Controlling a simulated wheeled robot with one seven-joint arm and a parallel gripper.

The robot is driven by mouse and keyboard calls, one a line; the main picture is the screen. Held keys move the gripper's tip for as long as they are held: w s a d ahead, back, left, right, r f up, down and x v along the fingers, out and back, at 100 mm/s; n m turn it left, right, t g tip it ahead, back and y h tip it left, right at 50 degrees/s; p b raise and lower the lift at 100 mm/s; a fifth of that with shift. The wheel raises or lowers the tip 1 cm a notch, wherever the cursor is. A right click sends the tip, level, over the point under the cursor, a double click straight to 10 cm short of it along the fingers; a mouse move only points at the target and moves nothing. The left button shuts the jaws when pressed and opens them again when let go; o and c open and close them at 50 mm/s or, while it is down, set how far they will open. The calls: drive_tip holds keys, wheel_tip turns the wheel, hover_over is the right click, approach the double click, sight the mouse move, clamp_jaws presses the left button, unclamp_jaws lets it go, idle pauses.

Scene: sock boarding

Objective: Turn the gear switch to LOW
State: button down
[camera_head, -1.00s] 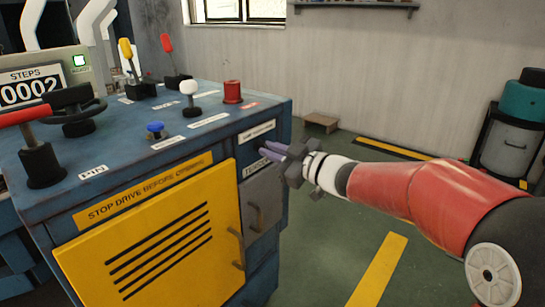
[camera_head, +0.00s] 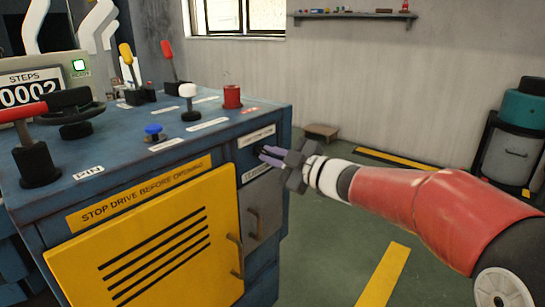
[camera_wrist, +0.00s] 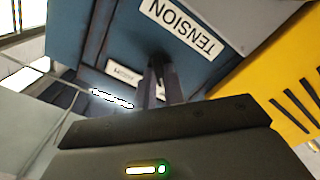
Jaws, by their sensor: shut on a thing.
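My gripper (camera_head: 264,156) reaches the front panel of the blue machine (camera_head: 271,123), between an upper white label (camera_head: 256,136) and the TENSION label (camera_head: 256,171). Its fingers are shut on a small dark knob, mostly hidden behind the fingertips in the head view. In the wrist view the knob (camera_wrist: 158,60) shows as a dark shape at the finger ends, beside the TENSION label (camera_wrist: 181,27), which appears upside down. The upper label is too small to read, so I cannot tell the switch's name or setting.
The machine top carries a red-handled lever (camera_head: 34,150), a black handwheel (camera_head: 70,108), a blue knob (camera_head: 154,132), a white-knobbed lever (camera_head: 190,100) and a red cylinder (camera_head: 232,96). A yellow door (camera_head: 150,235) is below.

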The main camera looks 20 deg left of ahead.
drive_tip(key=c, duration=1.5)
unclamp_jaws()
drive_tip(key=shift+p+v, duration=0.35)
drive_tip(key=shift+v, duration=3.55)
